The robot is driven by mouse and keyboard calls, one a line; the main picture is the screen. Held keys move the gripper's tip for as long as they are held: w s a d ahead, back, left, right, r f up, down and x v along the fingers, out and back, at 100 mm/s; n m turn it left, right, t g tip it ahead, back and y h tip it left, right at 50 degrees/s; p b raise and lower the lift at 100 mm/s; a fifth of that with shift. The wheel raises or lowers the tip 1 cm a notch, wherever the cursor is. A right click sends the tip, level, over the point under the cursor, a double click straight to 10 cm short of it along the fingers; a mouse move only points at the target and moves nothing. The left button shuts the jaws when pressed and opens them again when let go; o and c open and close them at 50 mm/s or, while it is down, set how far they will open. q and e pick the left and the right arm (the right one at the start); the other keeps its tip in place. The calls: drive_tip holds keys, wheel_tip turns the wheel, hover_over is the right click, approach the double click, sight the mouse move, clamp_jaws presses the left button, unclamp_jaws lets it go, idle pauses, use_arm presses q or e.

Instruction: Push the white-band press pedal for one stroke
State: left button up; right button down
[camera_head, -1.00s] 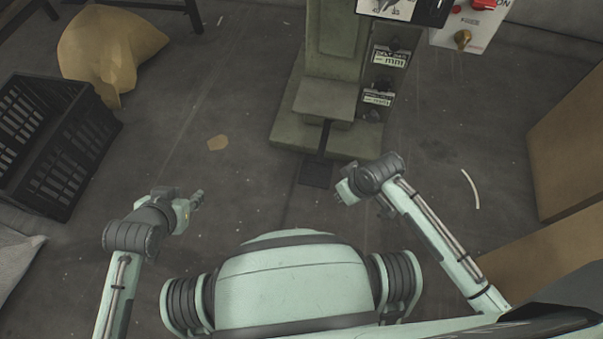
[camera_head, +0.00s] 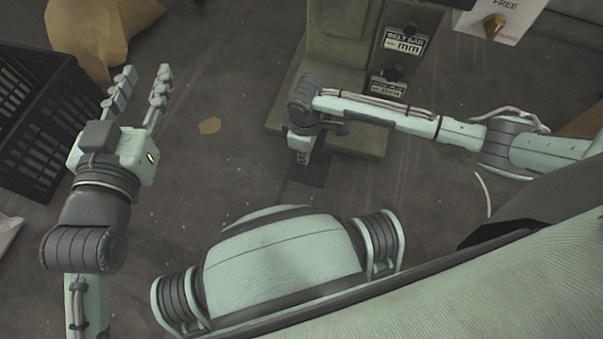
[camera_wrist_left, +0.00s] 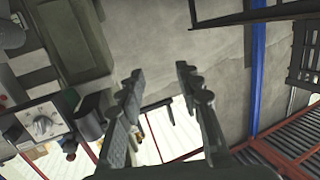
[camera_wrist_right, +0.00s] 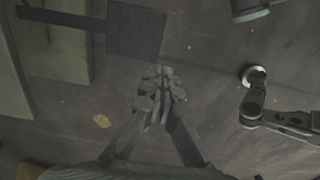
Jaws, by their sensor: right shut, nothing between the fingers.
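The press (camera_head: 340,60) has a green-grey column and base and stands at the top middle of the head view. No white band shows on the part in view. Its pedal (camera_head: 308,171) is a dark flat plate at floor level in front of the base. In the right wrist view the pedal (camera_wrist_right: 136,32) is a dark square on a bar, just beyond the fingertips. My right gripper (camera_head: 299,155) is shut and empty, pointing down above the pedal; contact cannot be told. My left gripper (camera_head: 143,88) is open and empty, raised at the left, away from the press.
A black crate (camera_head: 35,125) and a tan sack (camera_head: 95,30) stand at the left.

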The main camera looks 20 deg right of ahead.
sight(304, 182)
use_arm(q)
drive_tip(key=shift+r, duration=0.1)
use_arm(e)
drive_tip(key=shift+f, duration=0.15)
